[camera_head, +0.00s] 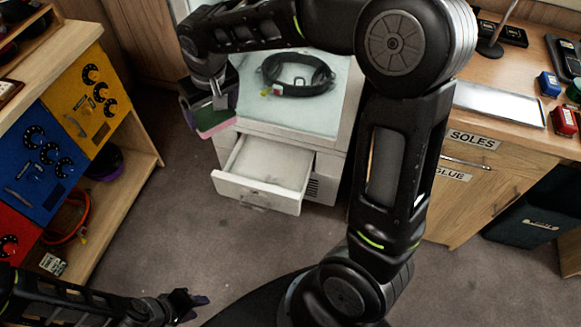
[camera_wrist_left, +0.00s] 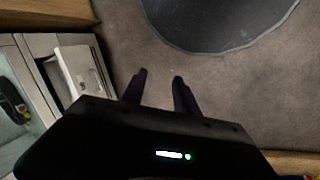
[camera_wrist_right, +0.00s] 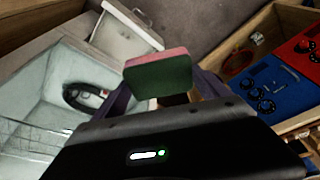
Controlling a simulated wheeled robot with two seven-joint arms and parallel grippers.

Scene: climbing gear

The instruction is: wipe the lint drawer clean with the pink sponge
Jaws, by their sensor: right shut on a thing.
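The lint drawer (camera_head: 266,168) is pulled out of the white machine (camera_head: 325,150) and looks empty; it also shows in the right wrist view (camera_wrist_right: 125,36). The pink sponge (camera_wrist_right: 160,54) has a green face and is in my right gripper (camera_wrist_right: 165,85), between its fingers. In the head view the sponge (camera_head: 215,123) hangs just above and left of the drawer, apart from it, and my right gripper (camera_head: 212,105) is partly hidden by its own wrist. My left gripper (camera_wrist_left: 160,85) is open and empty over the floor, low at the left in the head view (camera_head: 190,300).
A black harness-like loop (camera_head: 298,75) lies inside the white machine's top. A wooden shelf with yellow, blue and red panels (camera_head: 45,165) stands at the left. A wooden bench (camera_head: 475,190) with small boxes and a tray is at the right. Carpet before the drawer is clear.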

